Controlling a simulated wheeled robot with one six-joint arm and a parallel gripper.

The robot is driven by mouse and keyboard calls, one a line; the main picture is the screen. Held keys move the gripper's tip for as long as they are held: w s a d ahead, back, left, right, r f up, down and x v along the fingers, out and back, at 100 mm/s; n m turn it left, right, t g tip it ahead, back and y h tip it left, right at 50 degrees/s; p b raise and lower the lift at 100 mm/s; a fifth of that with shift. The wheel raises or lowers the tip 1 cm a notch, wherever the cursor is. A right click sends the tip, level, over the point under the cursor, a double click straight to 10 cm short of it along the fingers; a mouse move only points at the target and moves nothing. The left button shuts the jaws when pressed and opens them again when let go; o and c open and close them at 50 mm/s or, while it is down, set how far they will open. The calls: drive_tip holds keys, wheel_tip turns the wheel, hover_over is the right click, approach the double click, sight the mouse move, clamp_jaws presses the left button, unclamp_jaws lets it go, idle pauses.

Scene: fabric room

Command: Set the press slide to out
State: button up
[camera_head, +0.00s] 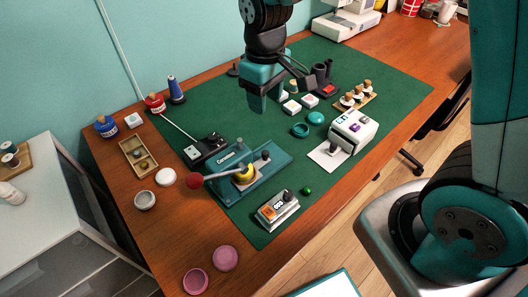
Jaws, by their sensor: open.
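The press (222,188) is a teal device at the front left of the green mat. A lever with a red ball knob (194,181) sticks out to its left, and a yellow round part sits under its head. A flat teal bed (278,163) runs to the right from the press, with a small black knob (265,155) standing on it. I cannot tell the slide's position from this view. My gripper (265,108) hangs above the mat, behind and above the press, apart from it, with nothing visible in it. The jaw gap is hard to see.
A white box device (353,131) stands right of the press, and a grey device (277,210) stands in front. A black device (206,150) with a cable lies behind left. White blocks and teal round pieces lie on the mat (385,90). A wooden tray (138,157) is left.

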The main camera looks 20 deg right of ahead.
sight(265, 152)
wheel_tip(265, 152, down, 17)
idle(0.4)
clamp_jaws()
